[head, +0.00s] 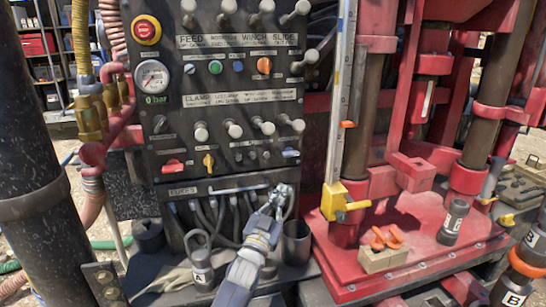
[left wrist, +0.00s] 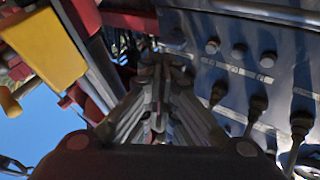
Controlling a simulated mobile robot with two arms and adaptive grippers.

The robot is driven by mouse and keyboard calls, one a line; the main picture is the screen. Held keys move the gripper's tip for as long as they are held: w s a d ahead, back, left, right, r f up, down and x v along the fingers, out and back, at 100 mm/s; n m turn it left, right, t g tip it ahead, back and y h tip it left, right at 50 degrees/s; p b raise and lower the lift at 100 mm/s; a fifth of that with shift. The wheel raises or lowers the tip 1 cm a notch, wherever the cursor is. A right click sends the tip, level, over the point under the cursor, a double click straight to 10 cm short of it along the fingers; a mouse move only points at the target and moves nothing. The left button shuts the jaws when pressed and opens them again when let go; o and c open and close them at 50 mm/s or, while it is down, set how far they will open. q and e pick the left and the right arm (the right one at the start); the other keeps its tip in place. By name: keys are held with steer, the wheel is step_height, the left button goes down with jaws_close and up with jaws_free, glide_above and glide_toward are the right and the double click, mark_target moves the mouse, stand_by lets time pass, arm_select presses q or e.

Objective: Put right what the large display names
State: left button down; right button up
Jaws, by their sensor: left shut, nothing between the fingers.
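A dark control panel (head: 235,90) fills the middle of the head view, with lever rows marked FEED, WINCH, SLIDE and CLAMP. A round gauge (head: 152,77) labelled 0 bar and a red emergency button (head: 146,30) are on its left. No large display that I can make out is in view. My left gripper (head: 284,192) is shut and empty, in front of the panel's lower right edge near the cables. It also shows in the left wrist view (left wrist: 160,75). My right gripper is not in view.
A red rig base (head: 350,292) stands at the right, carrying a wooden block (head: 382,258) with orange-handled items. A yellow clamp piece (head: 343,202) sits on the upright scale. A dark cup (head: 296,243) and a canister marked A (head: 201,268) stand below the panel. A black post (head: 35,200) blocks the left.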

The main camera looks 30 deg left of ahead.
mark_target(267, 155)
arm_select(q)
step_height(267, 155, up, 6)
steer(key=t, duration=0.2)
steer(key=shift+w+a, duration=0.15)
steer(key=shift+a, duration=0.3)
steer(key=shift+r, duration=0.1)
steer(key=shift+w+a+b, duration=1)
steer(key=shift+w+a, duration=0.45)
steer(key=shift+a, duration=0.25)
steer(key=shift+w+a+b, duration=1)
steer(key=shift+w+a, duration=0.45)
steer(key=shift+a, duration=0.2)
steer(key=shift+w+a, duration=0.1)
steer(key=shift+w+a, duration=0.2)
